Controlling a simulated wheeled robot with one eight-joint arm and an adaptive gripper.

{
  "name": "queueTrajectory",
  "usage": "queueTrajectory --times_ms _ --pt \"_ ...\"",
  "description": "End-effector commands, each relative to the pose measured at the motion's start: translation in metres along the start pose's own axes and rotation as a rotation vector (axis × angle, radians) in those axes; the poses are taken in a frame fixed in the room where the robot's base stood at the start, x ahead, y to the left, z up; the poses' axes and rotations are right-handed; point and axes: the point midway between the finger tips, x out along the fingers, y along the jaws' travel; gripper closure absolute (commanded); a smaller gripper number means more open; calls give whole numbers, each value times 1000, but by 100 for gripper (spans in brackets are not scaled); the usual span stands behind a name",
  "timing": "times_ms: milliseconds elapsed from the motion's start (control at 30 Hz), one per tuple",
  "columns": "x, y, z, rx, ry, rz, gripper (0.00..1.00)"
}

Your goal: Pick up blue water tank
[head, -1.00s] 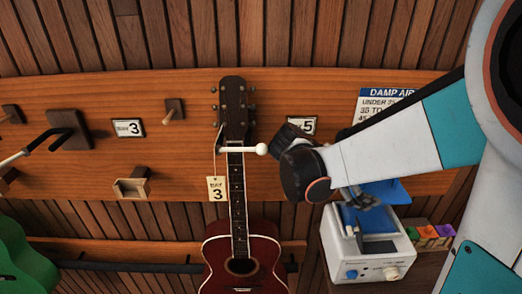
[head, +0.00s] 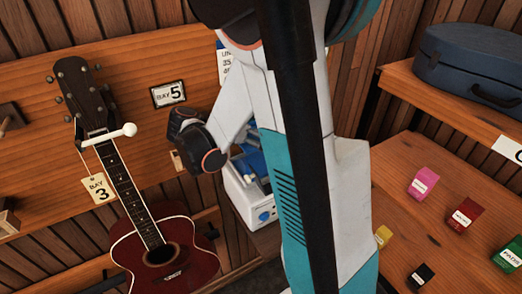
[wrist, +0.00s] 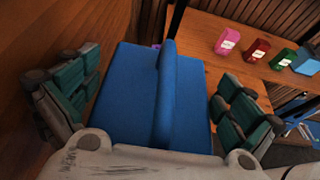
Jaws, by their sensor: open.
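The blue water tank (wrist: 122,100) fills the middle of the wrist view, with a raised blue ridge, like a handle, along its top. My gripper (wrist: 158,85) is open, with one teal-padded finger on each side of the tank. Gaps show between the fingers and the tank, and nothing is gripped. In the head view, a little of the blue tank (head: 252,160) shows at the white humidifier unit (head: 246,198), mostly behind my arm. My gripper is largely hidden there.
A dark red guitar (head: 165,262) hangs left of the unit. A wooden table (head: 440,205) at the right bears several small coloured boxes, including a pink one (head: 423,182). A blue case (head: 475,62) rests on a shelf. A wooden wall is close on the wrist view's left.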

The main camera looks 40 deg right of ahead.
Motion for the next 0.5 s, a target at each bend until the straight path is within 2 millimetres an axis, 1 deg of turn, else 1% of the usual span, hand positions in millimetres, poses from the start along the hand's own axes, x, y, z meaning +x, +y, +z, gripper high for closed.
queueTrajectory --times_ms 100,300,333,367,400,467,500 --pt "6 0 0 0 0 0 0" --pt "6 0 0 0 0 1 0" --pt "6 0 0 0 0 1 5" --pt "6 0 0 0 0 1 11" --pt "6 0 0 0 0 1 20" --pt "6 0 0 0 0 1 34" --pt "6 0 0 0 0 1 43"
